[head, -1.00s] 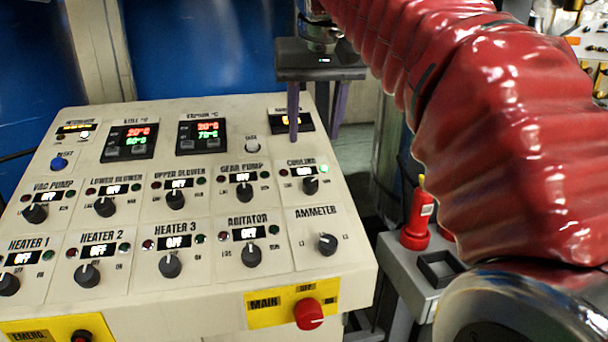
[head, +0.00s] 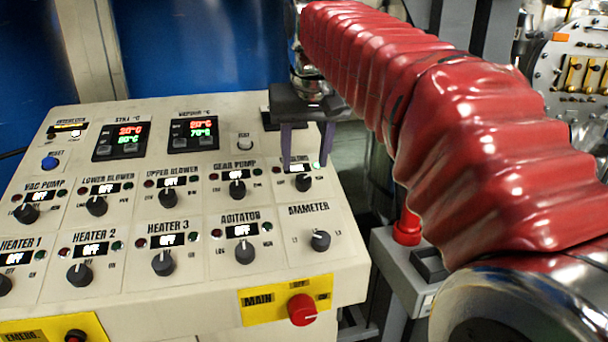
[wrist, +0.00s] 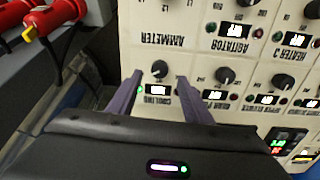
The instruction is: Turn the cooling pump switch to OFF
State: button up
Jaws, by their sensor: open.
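The cooling pump switch is a black knob (head: 303,183) at the right end of the panel's pump row, above the ammeter knob. In the head view, my gripper (head: 306,165) hangs over this section with its purple fingers pointing down, partly hiding the label and display. In the wrist view, the cooling knob (wrist: 159,70) appears between the two fingertips of my gripper (wrist: 159,77), which is open and empty. I cannot tell whether the fingers touch the knob. A green lamp (wrist: 140,90) beside the cooling display is lit; the display text is unclear.
The ammeter knob (head: 320,241) and the gear pump knob (head: 237,189) are close neighbours. A red main switch (head: 302,309) sits on yellow at the panel front. A red-topped object (head: 407,228) stands right of the panel, under my arm.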

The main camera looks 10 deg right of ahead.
aim_at(303, 179)
jog(key=x, duration=0.5)
jog(key=shift+w+f, duration=0.15)
jog(key=shift+f, duration=0.2)
jog(key=shift+c, duration=0.5)
jog(key=c, duration=1)
